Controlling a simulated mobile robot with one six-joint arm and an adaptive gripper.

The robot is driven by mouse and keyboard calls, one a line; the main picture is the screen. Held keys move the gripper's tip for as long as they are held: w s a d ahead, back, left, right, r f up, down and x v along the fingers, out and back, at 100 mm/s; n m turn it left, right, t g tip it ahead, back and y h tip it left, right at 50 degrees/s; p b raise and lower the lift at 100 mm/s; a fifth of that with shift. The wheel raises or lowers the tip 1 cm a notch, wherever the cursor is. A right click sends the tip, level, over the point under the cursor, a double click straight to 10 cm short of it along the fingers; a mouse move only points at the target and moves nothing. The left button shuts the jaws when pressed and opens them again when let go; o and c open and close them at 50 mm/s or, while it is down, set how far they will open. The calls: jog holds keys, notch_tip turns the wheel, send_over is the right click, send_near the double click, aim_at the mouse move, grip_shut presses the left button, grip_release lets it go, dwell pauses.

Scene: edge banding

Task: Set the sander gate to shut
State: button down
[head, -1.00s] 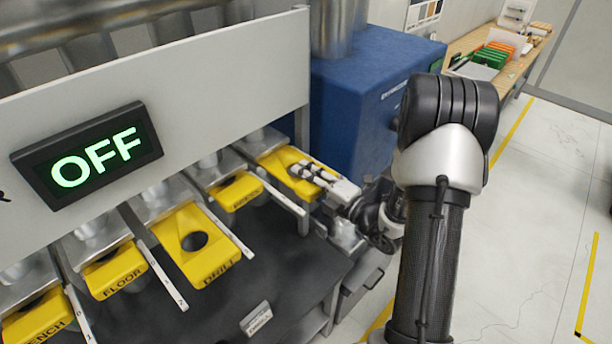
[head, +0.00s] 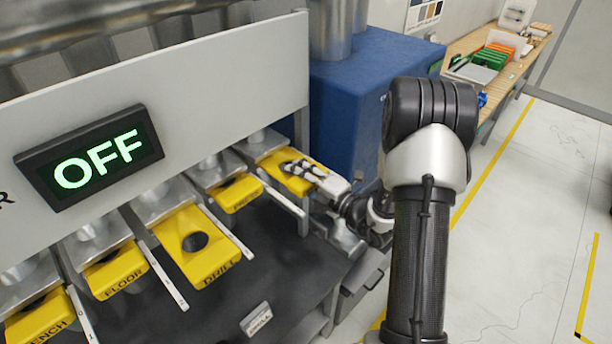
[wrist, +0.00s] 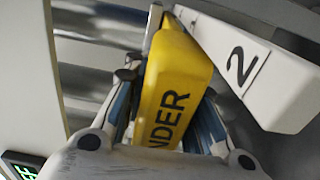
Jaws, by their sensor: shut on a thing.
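The sander gate (head: 278,162) is the yellow slide at the right end of the row in the head view. In the wrist view its yellow end (wrist: 178,85) shows the letters "NDER", with the rest of the word hidden. My gripper (head: 300,170) is shut on that outer end, with one finger on each side of it in the wrist view (wrist: 165,105). The gate still sticks out partly from its metal housing. The fingers hide part of its outer end.
Several other yellow gates, such as the drill gate (head: 208,262) and the floor gate (head: 118,275), stand to the left. A white scale strip marked 2 (wrist: 250,65) runs close beside my gripper. A display (head: 90,158) reads OFF. A blue cabinet (head: 360,90) stands behind.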

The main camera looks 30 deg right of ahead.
aim_at(285, 162)
jog(key=x, duration=0.5)
jog(key=c, duration=1.3)
grip_release()
jog(key=shift+s, duration=0.1)
jog(key=v, duration=1.2)
